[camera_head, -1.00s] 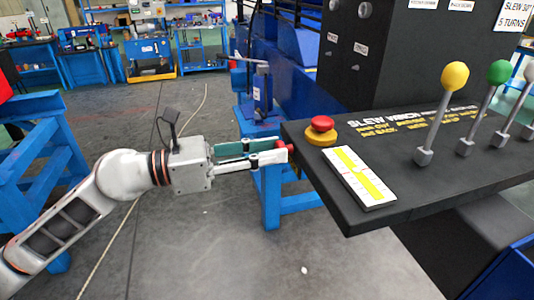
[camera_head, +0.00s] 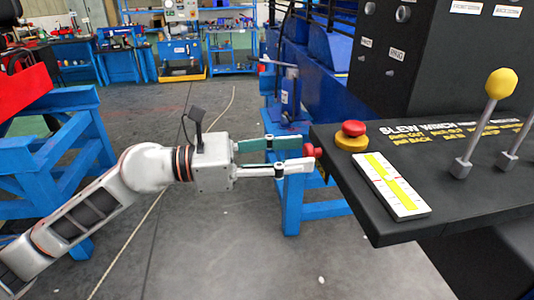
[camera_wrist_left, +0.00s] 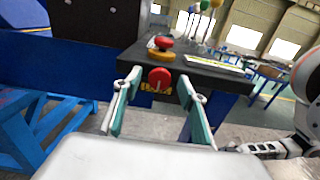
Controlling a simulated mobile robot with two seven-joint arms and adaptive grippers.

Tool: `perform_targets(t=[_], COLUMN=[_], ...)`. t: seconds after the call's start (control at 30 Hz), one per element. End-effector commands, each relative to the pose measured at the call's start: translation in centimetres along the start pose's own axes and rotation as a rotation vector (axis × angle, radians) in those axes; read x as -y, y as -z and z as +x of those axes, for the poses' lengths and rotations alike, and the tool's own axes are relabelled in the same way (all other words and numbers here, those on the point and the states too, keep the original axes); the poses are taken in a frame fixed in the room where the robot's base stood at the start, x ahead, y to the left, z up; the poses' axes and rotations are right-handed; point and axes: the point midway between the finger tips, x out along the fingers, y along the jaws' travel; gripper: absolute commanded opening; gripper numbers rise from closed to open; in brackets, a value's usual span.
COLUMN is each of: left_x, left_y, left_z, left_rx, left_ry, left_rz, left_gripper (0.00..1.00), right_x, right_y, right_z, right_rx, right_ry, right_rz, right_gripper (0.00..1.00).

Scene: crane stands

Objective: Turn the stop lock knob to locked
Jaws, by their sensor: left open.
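A red knob (camera_wrist_left: 159,79) sits on the side face of the black control panel (camera_wrist_left: 195,66), with a yellow label (camera_wrist_left: 157,92) partly showing under it. It also shows at the panel's left edge in the head view (camera_head: 313,151), partly hidden by a fingertip. My left gripper (camera_head: 308,156) is open, its fingers pointing at this face. In the left wrist view my left gripper (camera_wrist_left: 159,93) has one finger on each side of the knob in the picture. Whether the fingers touch it, I cannot tell. My right gripper (camera_wrist_left: 262,148) seems to show at the right edge; its opening is unclear.
A red mushroom button on a yellow base (camera_head: 352,135) stands on the panel top near the knob. Beside it lies a yellow-and-white scale plate (camera_head: 391,186). A yellow-topped lever (camera_head: 481,125) stands farther right. Blue stands (camera_head: 75,165) flank a clear grey floor.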

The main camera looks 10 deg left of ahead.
Motion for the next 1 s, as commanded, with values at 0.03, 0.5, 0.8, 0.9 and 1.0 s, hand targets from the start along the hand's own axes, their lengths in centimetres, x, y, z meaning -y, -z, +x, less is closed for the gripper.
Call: perform_targets(t=[0.03,0.5,0.8,0.9,1.0], left_x=[-0.1,0.0,0.0,0.0,0.0], left_y=[0.2,0.1,0.0,0.0,0.0], left_z=[-0.7,-9.4,-11.3,-11.3,-11.3], left_rx=[-0.003,-0.003,-0.001,0.000,0.000], left_ry=[-0.003,-0.003,0.000,0.000,0.000], left_rz=[-0.002,0.000,0.001,0.002,0.002], left_gripper=[0.42,0.42,0.42,0.42,0.42], right_x=[0.1,0.1,0.1,0.1,0.1], right_y=[0.0,0.0,0.0,0.0,0.0], right_z=[0.0,0.0,0.0,0.0,0.0], right_rx=[0.000,0.000,-0.001,-0.001,-0.001], right_ry=[0.001,0.001,0.001,0.001,0.001], right_rz=[0.001,0.003,0.003,0.003,0.003], right_gripper=[0.00,0.00,0.00,0.00,0.00])
